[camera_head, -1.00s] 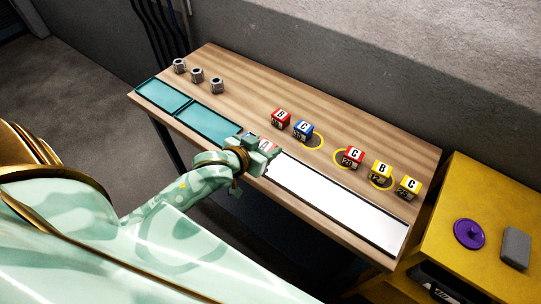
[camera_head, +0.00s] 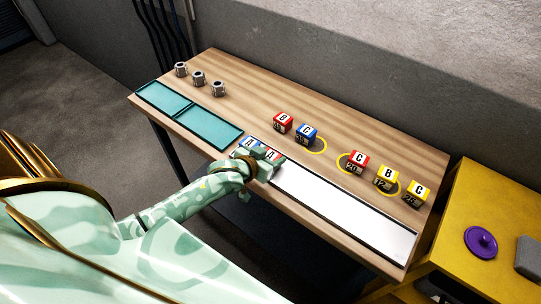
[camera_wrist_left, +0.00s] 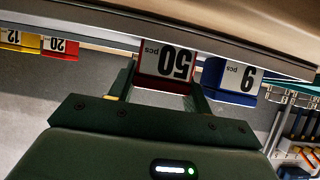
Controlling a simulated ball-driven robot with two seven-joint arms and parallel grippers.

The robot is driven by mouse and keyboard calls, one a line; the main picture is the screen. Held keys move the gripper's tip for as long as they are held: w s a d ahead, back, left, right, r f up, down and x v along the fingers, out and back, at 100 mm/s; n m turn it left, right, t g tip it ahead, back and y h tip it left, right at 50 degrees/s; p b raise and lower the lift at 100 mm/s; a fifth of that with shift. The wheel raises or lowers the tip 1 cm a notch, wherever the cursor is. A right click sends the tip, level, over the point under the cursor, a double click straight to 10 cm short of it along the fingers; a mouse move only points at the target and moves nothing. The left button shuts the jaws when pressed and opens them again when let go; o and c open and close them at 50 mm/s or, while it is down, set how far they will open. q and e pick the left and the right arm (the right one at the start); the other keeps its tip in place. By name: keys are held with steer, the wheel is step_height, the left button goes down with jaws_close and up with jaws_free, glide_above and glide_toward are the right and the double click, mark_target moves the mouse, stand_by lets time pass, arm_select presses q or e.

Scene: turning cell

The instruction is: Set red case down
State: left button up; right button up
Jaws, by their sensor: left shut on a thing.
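The red case (camera_head: 272,155), marked A on top, is between the fingers of my left gripper (camera_head: 262,163) at the left end of the white strip (camera_head: 335,205). In the left wrist view the red case (camera_wrist_left: 165,66) shows a "50 pcs" label, upside down, and my left gripper (camera_wrist_left: 163,90) is shut on it. A blue case (camera_head: 250,143), also marked A, stands close on its left; it shows in the wrist view too (camera_wrist_left: 232,80). The gripper hides part of the red case, and I cannot tell whether its base touches the strip. My right gripper is out of view.
Teal trays (camera_head: 212,128) lie left of the strip. Several red, blue and yellow cases, including a red B case (camera_head: 283,122), stand behind it near yellow rings. Metal nuts (camera_head: 199,79) stand at the back left. Most of the white strip to the right is clear.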

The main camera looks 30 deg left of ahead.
arm_select(q)
steer(key=o, duration=0.8)
steer(key=shift+s+r, duration=0.1)
steer(key=shift+r, duration=0.1)
steer(key=d+p+v, duration=0.1)
steer(key=p+v, duration=0.2)
steer(key=v, duration=0.9)
steer(key=s+a+f+g, duration=0.1)
steer(key=s+f+g, duration=0.15)
steer(key=f, duration=0.45)
steer(key=s+a+f+g+y, duration=0.1)
steer(key=s+f, duration=0.2)
steer(key=f, duration=0.5)
steer(key=s+a+f+g, duration=0.1)
steer(key=s+f, duration=0.2)
steer(key=f, duration=0.4)
steer(key=s+d+f+m+g, duration=0.1)
steer(key=s+d+f+g, duration=0.2)
steer(key=s+f, duration=0.5)
steer(key=s+d+f+m+g, duration=0.1)
steer(key=s+d+f+g, duration=0.2)
steer(key=s+f, duration=0.5)
steer(key=s, duration=0.8)
steer(key=shift+s+m, duration=0.25)
steer(key=shift+m, duration=0.15)
